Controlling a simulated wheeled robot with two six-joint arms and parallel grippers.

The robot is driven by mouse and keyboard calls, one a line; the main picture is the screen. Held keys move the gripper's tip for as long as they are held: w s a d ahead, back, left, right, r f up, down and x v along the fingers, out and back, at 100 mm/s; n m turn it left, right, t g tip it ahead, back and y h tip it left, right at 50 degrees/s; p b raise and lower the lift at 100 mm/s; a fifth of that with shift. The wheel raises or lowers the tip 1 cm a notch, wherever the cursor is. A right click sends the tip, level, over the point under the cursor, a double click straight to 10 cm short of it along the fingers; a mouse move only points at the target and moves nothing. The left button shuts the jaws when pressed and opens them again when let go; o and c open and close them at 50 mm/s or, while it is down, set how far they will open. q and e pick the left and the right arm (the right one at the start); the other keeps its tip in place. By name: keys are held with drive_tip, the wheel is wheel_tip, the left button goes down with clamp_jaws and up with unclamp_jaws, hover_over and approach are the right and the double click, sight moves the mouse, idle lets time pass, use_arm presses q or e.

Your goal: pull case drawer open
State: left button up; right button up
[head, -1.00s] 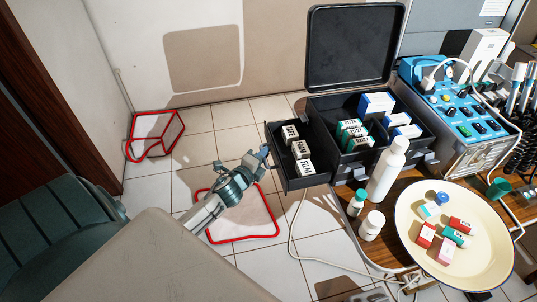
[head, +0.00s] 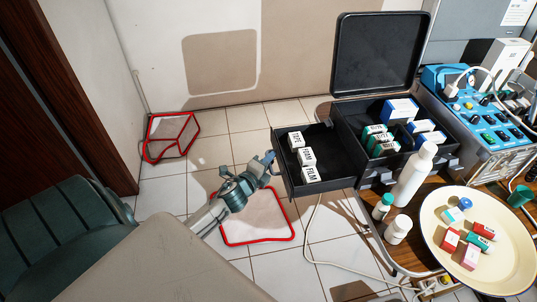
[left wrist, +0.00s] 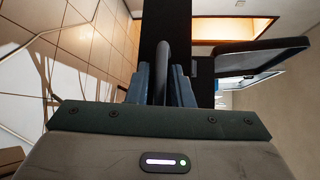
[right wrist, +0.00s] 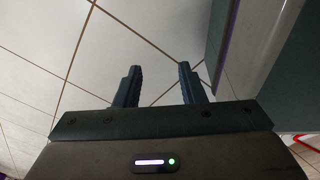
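The black case (head: 376,55) stands with its lid raised at the back right. Its drawer (head: 317,187) is pulled well out to the left and holds several white labelled boxes (head: 306,156). My left gripper (head: 268,163) is at the drawer's outer left face. In the left wrist view its fingers lie on both sides of the dark drawer handle (left wrist: 160,62) and look closed on it. My right gripper (right wrist: 158,86) is open and empty, over the tiled floor, and is not seen in the head view.
A cream plate (head: 436,235) with several small boxes and white bottles (head: 414,175) are on the wooden table right of the drawer. A blue device (head: 478,112) stands behind. Red-edged bins (head: 171,136) are on the floor. A cable hangs below the drawer.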

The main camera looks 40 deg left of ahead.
drive_tip(key=shift+a, duration=0.1)
